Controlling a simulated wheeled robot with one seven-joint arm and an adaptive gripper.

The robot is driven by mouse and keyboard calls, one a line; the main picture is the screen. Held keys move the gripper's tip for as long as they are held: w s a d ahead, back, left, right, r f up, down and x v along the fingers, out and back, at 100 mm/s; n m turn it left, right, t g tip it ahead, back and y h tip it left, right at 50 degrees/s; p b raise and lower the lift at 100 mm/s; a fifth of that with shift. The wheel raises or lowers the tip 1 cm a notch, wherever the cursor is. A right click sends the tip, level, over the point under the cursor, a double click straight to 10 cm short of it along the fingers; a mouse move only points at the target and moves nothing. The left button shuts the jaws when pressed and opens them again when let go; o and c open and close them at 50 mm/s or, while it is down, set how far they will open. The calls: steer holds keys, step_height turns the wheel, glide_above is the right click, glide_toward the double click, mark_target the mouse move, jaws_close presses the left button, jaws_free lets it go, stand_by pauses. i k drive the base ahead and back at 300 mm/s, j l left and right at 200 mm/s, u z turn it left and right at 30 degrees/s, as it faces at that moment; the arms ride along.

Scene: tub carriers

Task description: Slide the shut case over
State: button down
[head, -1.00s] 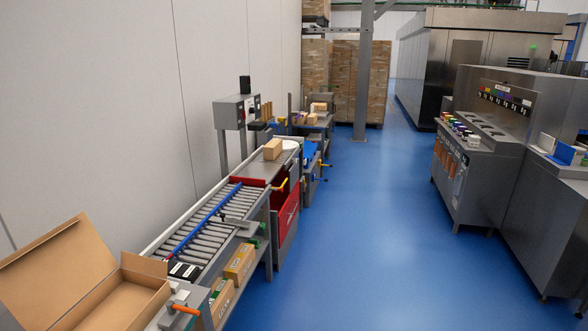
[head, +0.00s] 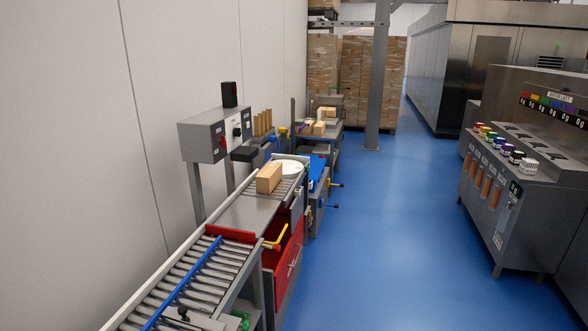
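A shut brown case (head: 269,178) stands on the conveyor line, on rollers just past the flat grey plate (head: 243,214). My gripper is not in view, and nothing is seen touching the case. The open case seen earlier at the lower left is out of this view.
A roller conveyor (head: 190,277) with a blue rail (head: 180,285) runs along the left wall. A control box (head: 216,135) stands beside the line. A red drawer (head: 288,253) and yellow handle (head: 277,236) face the aisle. The blue floor (head: 390,240) is clear.

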mark_target(266, 180)
steer(key=i, duration=2.2)
steer(key=i+l+u, duration=0.2)
steer(key=i, duration=0.35)
steer(key=i+u, duration=0.2)
steer(key=i, duration=0.35)
steer(key=i+l+u, duration=0.25)
steer(key=i, duration=0.3)
steer(key=i+l+u, duration=0.2)
steer(key=i+l, duration=0.2)
steer(key=i, duration=0.1)
